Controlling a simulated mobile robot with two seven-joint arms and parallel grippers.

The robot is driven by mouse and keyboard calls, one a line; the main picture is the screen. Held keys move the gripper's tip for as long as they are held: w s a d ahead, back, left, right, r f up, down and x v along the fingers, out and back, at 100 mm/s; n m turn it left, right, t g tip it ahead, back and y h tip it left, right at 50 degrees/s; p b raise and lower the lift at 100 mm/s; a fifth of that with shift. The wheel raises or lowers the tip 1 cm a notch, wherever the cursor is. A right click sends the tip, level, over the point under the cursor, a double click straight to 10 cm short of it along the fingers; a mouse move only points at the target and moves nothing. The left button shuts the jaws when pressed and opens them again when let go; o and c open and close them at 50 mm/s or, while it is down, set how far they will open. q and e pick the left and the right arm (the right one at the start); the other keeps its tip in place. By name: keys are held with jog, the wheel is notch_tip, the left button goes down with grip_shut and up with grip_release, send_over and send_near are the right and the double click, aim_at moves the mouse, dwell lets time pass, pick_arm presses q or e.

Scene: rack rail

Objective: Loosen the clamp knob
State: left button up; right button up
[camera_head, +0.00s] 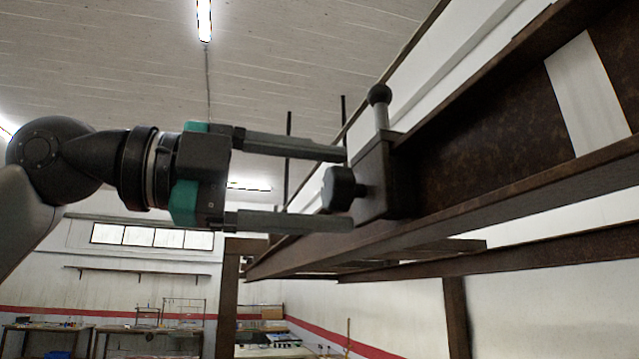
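The clamp (383,178) is a dark brown block on the near face of a rusty steel rail (480,170). A black round clamp knob (340,189) sticks out of its left side. My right gripper is not in view.
The rail runs from the upper right towards the back, with a pale plate (588,95) on its web. A brown post (457,318) stands below it at the right. Workbenches (150,335) stand far back at the lower left. Space left of the clamp is free apart from my arm.

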pick_arm(q)
jog(key=shift+o, duration=0.3)
jog(key=shift+s+a, duration=0.1)
jog(key=shift+a, duration=0.2)
jog(key=b+v, duration=0.2)
jog(key=v, duration=1.2)
jog(key=shift+a, duration=0.3)
jog(key=shift+s, duration=0.1)
